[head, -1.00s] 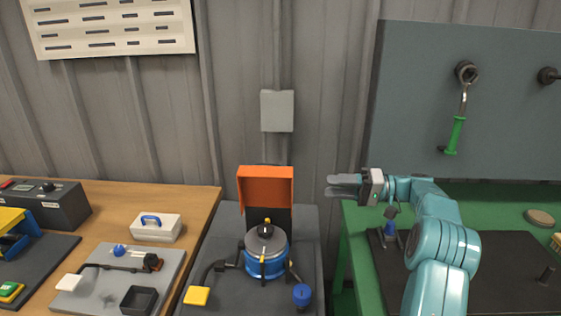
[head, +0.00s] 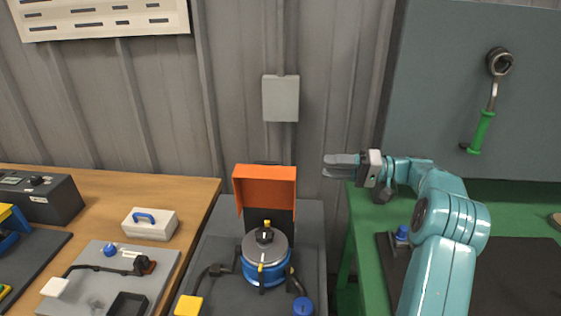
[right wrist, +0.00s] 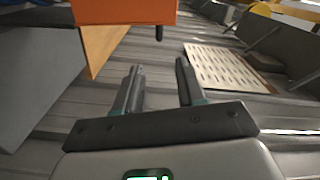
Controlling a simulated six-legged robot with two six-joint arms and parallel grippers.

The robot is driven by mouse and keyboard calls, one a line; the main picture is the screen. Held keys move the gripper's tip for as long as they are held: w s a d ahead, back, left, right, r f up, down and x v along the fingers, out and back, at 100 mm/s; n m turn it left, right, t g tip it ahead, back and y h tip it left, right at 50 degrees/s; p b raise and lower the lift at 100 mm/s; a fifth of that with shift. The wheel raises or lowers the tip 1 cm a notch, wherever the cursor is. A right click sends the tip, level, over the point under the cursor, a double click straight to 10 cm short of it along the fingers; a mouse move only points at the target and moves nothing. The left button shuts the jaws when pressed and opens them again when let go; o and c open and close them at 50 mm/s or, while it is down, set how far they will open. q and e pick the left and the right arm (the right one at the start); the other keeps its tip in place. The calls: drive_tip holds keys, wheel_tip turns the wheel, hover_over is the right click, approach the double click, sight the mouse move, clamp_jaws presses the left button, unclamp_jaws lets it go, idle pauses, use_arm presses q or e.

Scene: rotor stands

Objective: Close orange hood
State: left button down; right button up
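The orange hood (head: 265,187) stands raised at the back of the middle grey stand, behind the blue and grey rotor unit (head: 266,262). My right gripper (head: 328,165) is to the right of the hood, apart from it, at about the height of its top edge. Its fingers point left in the head view. In the right wrist view the two fingers (right wrist: 160,80) are spread with nothing between them, and part of the orange hood (right wrist: 124,11) shows at the top. My left gripper is not in view.
A wooden bench (head: 90,190) with a white case (head: 150,225) is at left. A green bench (head: 355,270) is at right, below a grey panel (head: 450,90) with a green-handled wrench (head: 482,130). A grey box (head: 281,98) is on the wall. The air between gripper and hood looks clear.

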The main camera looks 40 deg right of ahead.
sight(278, 163)
drive_tip(key=p+x, duration=0.2)
drive_tip(key=x, duration=1.1)
drive_tip(key=shift+w+f+p, duration=0.1)
drive_tip(key=shift+f+p, duration=0.05)
drive_tip(key=shift+p, duration=0.2)
drive_tip(key=shift+w+a, duration=0.2)
drive_tip(key=shift+w, duration=0.05)
drive_tip(key=shift+a, duration=0.1)
drive_tip(key=shift+w, duration=0.1)
drive_tip(key=c, duration=0.5)
clamp_jaws()
